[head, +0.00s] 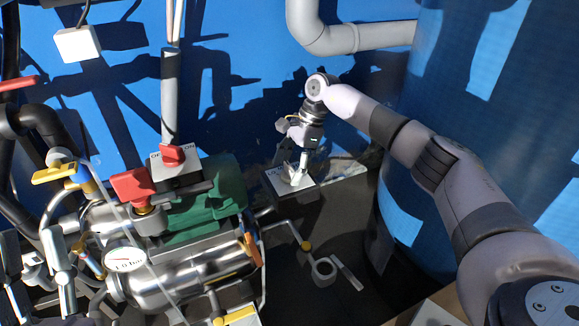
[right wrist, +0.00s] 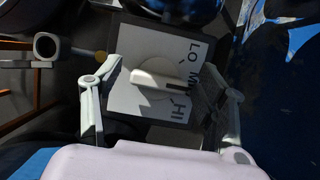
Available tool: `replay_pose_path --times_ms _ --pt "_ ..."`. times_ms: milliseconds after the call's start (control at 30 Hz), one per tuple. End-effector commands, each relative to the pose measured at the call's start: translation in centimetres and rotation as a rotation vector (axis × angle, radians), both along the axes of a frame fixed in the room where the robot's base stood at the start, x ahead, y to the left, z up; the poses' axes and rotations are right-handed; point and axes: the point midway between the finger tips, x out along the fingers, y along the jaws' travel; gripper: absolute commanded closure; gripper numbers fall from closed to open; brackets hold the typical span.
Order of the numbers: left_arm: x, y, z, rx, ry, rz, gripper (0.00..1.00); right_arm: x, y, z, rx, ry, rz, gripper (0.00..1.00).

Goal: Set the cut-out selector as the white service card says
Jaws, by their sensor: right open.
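The cut-out selector is a white plate (right wrist: 125,97) with a white knob (right wrist: 157,79), lettered LO, a partly hidden word starting with M, and HI. In the right wrist view the knob's bar points right, roughly toward the middle word; its exact setting is hard to tell. In the head view the plate (head: 279,183) sits low against the blue wall, partly covered by my right gripper (head: 297,170). In the right wrist view my right gripper (right wrist: 160,72) is open, its fingers on either side of the knob, with no clear contact. I cannot identify the service card.
A red knob (head: 172,155) on a grey box, a red valve handle (head: 133,186), a steel vessel (head: 185,280) and a gauge (head: 125,259) crowd the left. A grey pipe (head: 340,40) runs above. A large blue tank (head: 495,120) stands at right.

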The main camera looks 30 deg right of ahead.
Motion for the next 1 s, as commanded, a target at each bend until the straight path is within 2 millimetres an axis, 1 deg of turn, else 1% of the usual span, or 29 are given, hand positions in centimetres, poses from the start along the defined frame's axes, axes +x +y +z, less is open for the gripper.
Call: replay_pose_path --times_ms 167,267,367,600,733,900,1000 --pt "0.0 0.0 0.0 0.001 0.0 0.001 0.6 0.0 0.0 0.0 0.0 0.0 0.0 0.33" --pt "0.0 0.1 -0.1 0.001 0.0 0.001 0.6 0.0 -0.2 0.5 0.0 -0.001 -0.001 0.33" --pt "0.0 0.0 0.0 0.001 0.0 0.001 0.6 0.1 -0.8 1.8 0.0 -0.004 -0.003 0.33" --pt "0.0 0.0 0.0 0.001 0.0 0.001 0.6 0.0 -2.7 6.5 0.001 -0.004 -0.003 0.33" --pt "0.0 0.0 0.0 0.001 0.0 0.001 0.6 -0.2 -3.6 8.7 0.0 -0.003 -0.001 0.33" --pt "0.0 0.0 0.0 0.001 0.0 0.001 0.6 -0.2 -4.4 10.5 0.0 -0.001 0.0 0.33" --pt "0.0 0.0 0.0 0.0 0.0 0.0 0.6 -0.2 -4.6 11.0 0.0 0.0 0.0 0.33"
